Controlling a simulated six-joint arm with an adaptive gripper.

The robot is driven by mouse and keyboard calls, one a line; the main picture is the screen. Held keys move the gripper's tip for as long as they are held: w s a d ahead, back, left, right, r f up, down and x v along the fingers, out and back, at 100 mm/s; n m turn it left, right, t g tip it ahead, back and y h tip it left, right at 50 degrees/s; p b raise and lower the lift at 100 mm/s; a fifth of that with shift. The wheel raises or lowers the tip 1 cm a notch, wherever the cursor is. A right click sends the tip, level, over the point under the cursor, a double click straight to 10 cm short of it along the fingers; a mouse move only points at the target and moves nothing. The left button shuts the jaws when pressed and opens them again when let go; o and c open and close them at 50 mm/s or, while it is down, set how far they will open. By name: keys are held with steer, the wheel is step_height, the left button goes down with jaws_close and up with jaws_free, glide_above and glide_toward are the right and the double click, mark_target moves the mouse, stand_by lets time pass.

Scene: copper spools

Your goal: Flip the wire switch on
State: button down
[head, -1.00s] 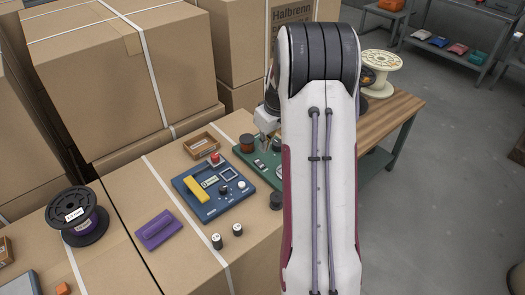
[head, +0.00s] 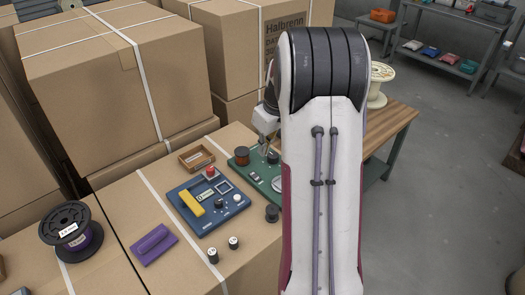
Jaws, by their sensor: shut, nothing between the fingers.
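My gripper (head: 265,150) is shut and empty, pointing down over the far part of a green panel (head: 241,165). Its tips are close to a dark knob-like part (head: 273,157) on that panel; I cannot tell whether they touch it. A small light-and-dark control (head: 255,175) sits nearer on the panel, and its setting is too small to read. I cannot tell for sure which part is the wire switch. My own arm hides the right side of the panel.
A blue panel (head: 185,194) with a yellow bar, a red button and knobs lies to the left. Tall cartons (head: 120,90) stand behind.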

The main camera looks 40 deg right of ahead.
steer(key=shift+w, duration=0.1)
steer(key=shift+w+r+t, duration=0.35)
steer(key=shift+w+t, duration=0.15)
steer(key=shift+t, duration=0.1)
steer(key=shift+f, duration=0.1)
glide_above(252, 173)
steer(key=s, duration=0.2)
steer(key=f, duration=1.1)
steer(key=shift+w+f, duration=0.2)
steer(key=shift+w, duration=0.05)
steer(key=shift+s+x, duration=0.2)
steer(key=shift+x, duration=0.7)
